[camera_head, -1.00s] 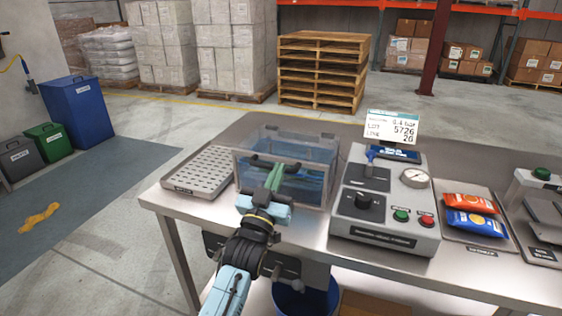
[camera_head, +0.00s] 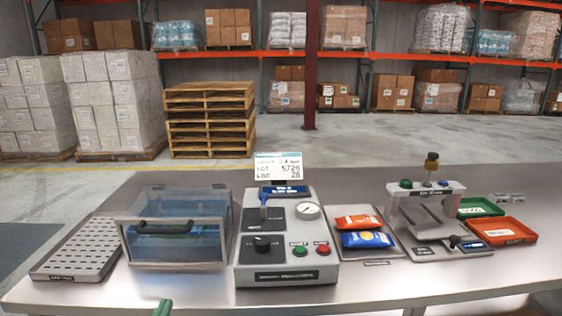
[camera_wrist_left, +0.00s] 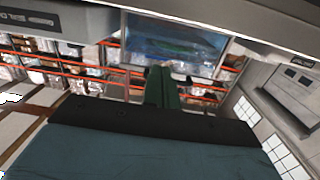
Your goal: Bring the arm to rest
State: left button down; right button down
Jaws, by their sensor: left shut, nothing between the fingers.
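My left gripper (camera_head: 162,307) shows only as green fingertips at the bottom edge of the head view, in front of the bench (camera_head: 380,288). In the left wrist view its green fingers (camera_wrist_left: 161,87) are together with nothing between them. They point towards a clear tank with a blue inside (camera_wrist_left: 175,45). The same clear lidded tank (camera_head: 178,250) stands on the bench in the head view, with its lid down and a dark handle on the front. The rest of my left arm is out of the head view. My right gripper is not in view.
A perforated tray (camera_head: 75,252) lies left of the tank. A control box (camera_head: 287,272) with knob and buttons stands right of it. Orange and blue packets (camera_head: 366,239) lie on a plate. A sealer-like device (camera_head: 426,205) and red tray (camera_head: 500,231) are farther right. The front bench strip is clear.

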pick_arm(q)
jog(key=s+d+f+m+g, duration=0.1)
jog(key=s+f+g, duration=0.35)
jog(key=s, duration=0.35)
jog(key=s+f+g+h, duration=0.1)
jog(key=s+f+g, duration=0.3)
jog(key=s, duration=0.5)
jog(key=s+d+f+m+g, duration=0.1)
jog(key=s+f+g, duration=0.2)
jog(key=s+g, duration=0.4)
jog(key=s+a+f, duration=0.1)
jog(key=s+f, duration=0.1)
jog(key=f, duration=1.1)
jog(key=s+a+f, duration=0.1)
jog(key=f, duration=1.2)
jog(key=s+a+f, duration=0.2)
jog(key=s+f, duration=0.5)
jog(key=s, duration=0.1)
jog(key=s+a+f+m, duration=0.1)
jog(key=s+a+f, duration=0.2)
jog(key=s+f, duration=0.3)
jog(key=shift+s+a+f+g+y, duration=0.15)
jog(key=shift+s+f+g+y, duration=0.25)
jog(key=shift+s, duration=0.55)
jog(key=shift+r, duration=0.15)
